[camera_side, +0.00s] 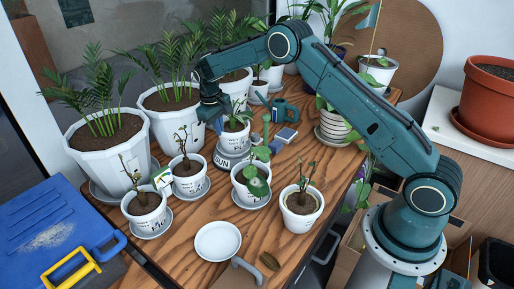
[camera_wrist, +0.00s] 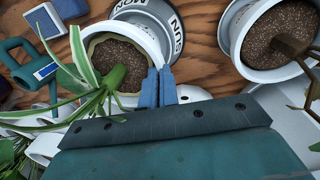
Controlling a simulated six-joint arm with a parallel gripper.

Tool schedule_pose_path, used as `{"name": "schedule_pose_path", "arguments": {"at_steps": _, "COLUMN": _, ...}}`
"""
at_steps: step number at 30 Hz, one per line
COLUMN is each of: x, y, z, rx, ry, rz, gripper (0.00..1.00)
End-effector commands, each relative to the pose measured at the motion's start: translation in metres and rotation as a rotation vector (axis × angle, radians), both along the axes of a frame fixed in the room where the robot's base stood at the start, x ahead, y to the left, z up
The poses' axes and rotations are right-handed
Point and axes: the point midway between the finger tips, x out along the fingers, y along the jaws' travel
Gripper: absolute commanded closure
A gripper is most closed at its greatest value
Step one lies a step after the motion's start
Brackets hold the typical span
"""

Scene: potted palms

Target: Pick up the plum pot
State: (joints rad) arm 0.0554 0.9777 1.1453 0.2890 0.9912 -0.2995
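Several white pots with dark printing stand on the wooden table; the printing is too small to read, so I cannot tell which is the plum pot. My gripper (camera_wrist: 160,72) is at the rim of a white pot with a striped-leaf plant (camera_wrist: 121,48); this pot also shows in the side view (camera_side: 233,142). Its two blue fingers are close together at the rim. I cannot tell whether the rim is between them. Small white pots with seedlings stand nearby: one at front left (camera_side: 149,220), one behind it (camera_side: 191,185), one in the middle (camera_side: 251,194) and one at right (camera_side: 300,220).
A lettered grey base (camera_side: 231,162) is below the striped-leaf pot. Large palm pots (camera_side: 110,158) crowd the left and back. An empty white saucer (camera_side: 217,241) and a trowel (camera_side: 245,268) lie in front.

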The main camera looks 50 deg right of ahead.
Motion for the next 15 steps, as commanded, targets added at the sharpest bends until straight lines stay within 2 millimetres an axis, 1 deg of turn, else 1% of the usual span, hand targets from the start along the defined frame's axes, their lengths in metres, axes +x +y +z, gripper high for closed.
{"name": "schedule_pose_path", "arguments": {"at_steps": 5, "x": 0.001, "y": 0.0, "z": 0.012, "rx": -0.001, "ry": -0.005, "rz": -0.001, "gripper": 1.0}}
{"name": "schedule_pose_path", "arguments": {"at_steps": 8, "x": 0.001, "y": 0.0, "z": 0.023, "rx": -0.001, "ry": -0.006, "rz": 0.0, "gripper": 1.0}}
{"name": "schedule_pose_path", "arguments": {"at_steps": 15, "x": 0.002, "y": 0.0, "z": 0.058, "rx": -0.002, "ry": -0.007, "rz": 0.0, "gripper": 1.0}}
